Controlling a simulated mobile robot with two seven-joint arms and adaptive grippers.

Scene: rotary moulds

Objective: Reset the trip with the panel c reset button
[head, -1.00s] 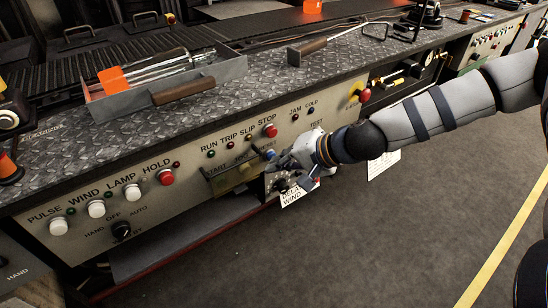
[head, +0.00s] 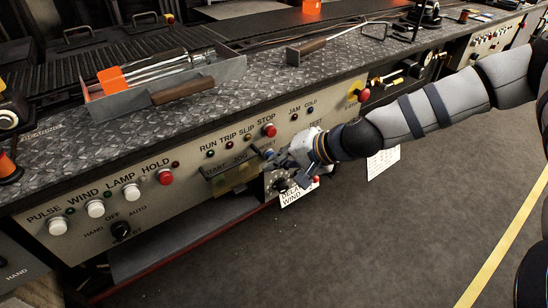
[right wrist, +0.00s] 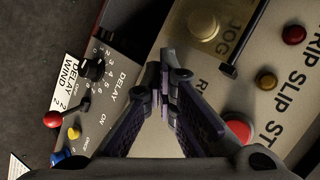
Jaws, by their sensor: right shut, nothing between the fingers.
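The panel (head: 190,170) under the bench carries lamps marked RUN, TRIP and SLIP above START, JOG and RESET labels. The red TRIP lamp (right wrist: 293,35) shows in the right wrist view; I cannot tell whether it is lit. My right gripper (head: 273,157) is shut and empty, its fingertips close to the panel below the RESET label. The fingers also show in the right wrist view (right wrist: 165,77), where they cover the reset button's place. A small blue spot (head: 270,153) by the fingertips may be that button; contact cannot be told. My left gripper is not in view.
The red STOP button (head: 269,131) is just above the fingers. A yellowish cover (head: 235,177) hangs to their left. The floor (head: 400,240) in front is clear.

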